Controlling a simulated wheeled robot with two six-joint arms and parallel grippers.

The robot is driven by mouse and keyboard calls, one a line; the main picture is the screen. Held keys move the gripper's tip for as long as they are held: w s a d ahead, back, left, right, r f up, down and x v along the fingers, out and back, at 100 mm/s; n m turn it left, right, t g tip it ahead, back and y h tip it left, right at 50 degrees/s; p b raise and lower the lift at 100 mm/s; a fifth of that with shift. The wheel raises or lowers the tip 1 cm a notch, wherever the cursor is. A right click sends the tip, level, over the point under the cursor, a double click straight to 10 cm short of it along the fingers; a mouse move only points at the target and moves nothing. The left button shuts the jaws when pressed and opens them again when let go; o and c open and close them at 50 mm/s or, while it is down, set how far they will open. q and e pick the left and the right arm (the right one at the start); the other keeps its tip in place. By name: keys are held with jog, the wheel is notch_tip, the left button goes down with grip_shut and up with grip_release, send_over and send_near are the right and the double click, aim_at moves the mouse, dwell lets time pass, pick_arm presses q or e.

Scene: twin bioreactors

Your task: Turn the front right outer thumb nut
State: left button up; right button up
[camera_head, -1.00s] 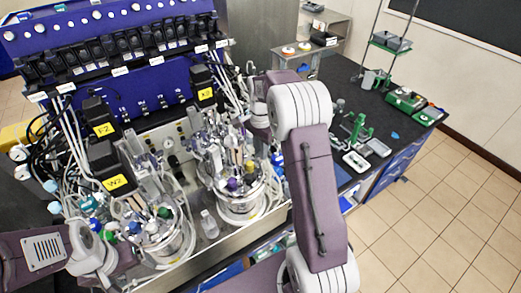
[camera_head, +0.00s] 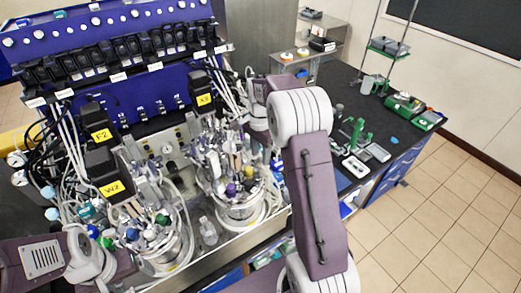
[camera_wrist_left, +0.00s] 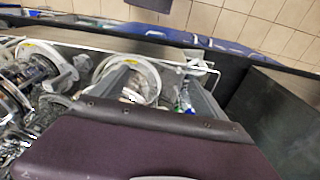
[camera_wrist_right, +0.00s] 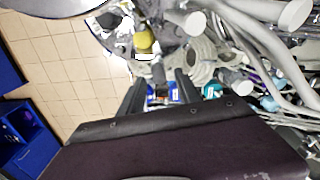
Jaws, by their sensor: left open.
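The right bioreactor vessel (camera_head: 238,212) and the left bioreactor vessel (camera_head: 168,250) stand side by side on the bench, their lids crowded with fittings and tubes. The front right outer thumb nut is too small to pick out. My left gripper is at the lower left in the head view, its tips not clear there. In the left wrist view my left gripper (camera_wrist_left: 158,88) is open, with a round metal-rimmed vessel (camera_wrist_left: 148,72) beyond and between its fingers. My right gripper (camera_wrist_right: 160,92) has its fingers apart and empty, near tubes and a yellow-capped fitting (camera_wrist_right: 144,40). My right arm hides its tips in the head view.
A blue control rack (camera_head: 120,60) with black pumps stands behind the vessels. Black boxes with yellow labels (camera_head: 101,135) hang above them. Loose tubes (camera_head: 70,140) crowd the left side. A clear bottle (camera_head: 208,230) stands between the vessels. The tiled floor (camera_head: 445,215) at right is open.

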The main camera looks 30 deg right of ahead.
aim_at(261, 159)
notch_tip(261, 159, up, 8)
jog(key=b, duration=0.1)
jog(key=shift+b, duration=0.3)
